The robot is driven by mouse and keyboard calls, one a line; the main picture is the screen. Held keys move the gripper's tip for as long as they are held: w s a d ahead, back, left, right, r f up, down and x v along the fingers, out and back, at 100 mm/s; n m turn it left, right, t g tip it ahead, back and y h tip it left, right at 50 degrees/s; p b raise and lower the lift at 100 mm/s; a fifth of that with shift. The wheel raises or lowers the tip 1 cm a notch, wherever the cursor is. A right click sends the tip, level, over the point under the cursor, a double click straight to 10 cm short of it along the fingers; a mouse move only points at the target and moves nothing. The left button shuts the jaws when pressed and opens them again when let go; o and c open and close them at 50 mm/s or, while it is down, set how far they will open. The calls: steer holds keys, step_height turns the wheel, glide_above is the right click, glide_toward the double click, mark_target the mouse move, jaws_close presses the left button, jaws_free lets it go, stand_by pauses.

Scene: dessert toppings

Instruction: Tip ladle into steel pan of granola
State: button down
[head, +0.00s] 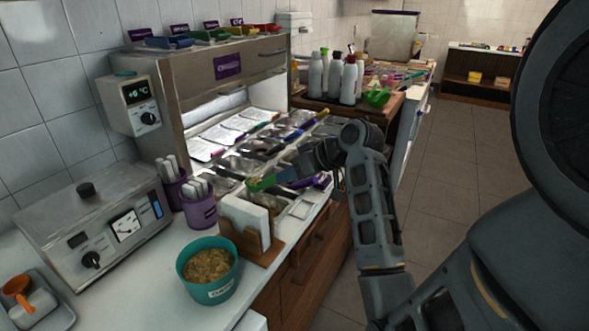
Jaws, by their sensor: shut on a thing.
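My gripper (290,173) is small and partly hidden by its own wrist, over the front of the topping counter. It is shut on a ladle (266,183) with green and blue colouring, held out to the left above the pans. A little brownish stuff seems to show in the ladle, too small to be sure. Steel pans (238,163) sit in rows in the counter below and behind the ladle. I cannot tell which pan holds granola. A teal bowl (221,290) of granola-like flakes stands on the near worktop.
A napkin holder (262,243) with white napkins stands just in front of the ladle. Purple cups (200,211) hold white utensils. A steel appliance (95,227) is at the left. Bottles (348,80) stand behind the pans. The floor at right is clear.

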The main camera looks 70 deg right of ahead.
steer(key=m+p, duration=0.1)
steer(key=m, duration=0.3)
steer(key=a+m+t+p, duration=0.1)
steer(key=m, duration=0.4)
steer(key=f+m+p, duration=0.1)
steer(key=m, duration=0.3)
steer(key=shift+w+a+m+t+p, duration=0.1)
steer(key=shift+a+m+t+p, duration=0.1)
steer(key=shift+m+t+p, duration=0.15)
steer(key=shift+d+f+m+h+b, duration=0.2)
steer(key=shift+m+h+b, duration=0.1)
steer(key=shift+m, duration=0.35)
steer(key=m, duration=0.2)
steer(key=shift+d+m+t, duration=0.25)
steer(key=shift+m+t, duration=0.1)
steer(key=shift+m, duration=0.05)
steer(key=m, duration=0.2)
steer(key=s+m, duration=0.1)
steer(key=m, duration=0.1)
steer(key=d+m, duration=0.1)
steer(key=m, duration=0.1)
steer(key=shift+s+r+m+t, duration=0.15)
steer(key=shift+m+t, duration=0.15)
steer(key=shift+m, duration=0.1)
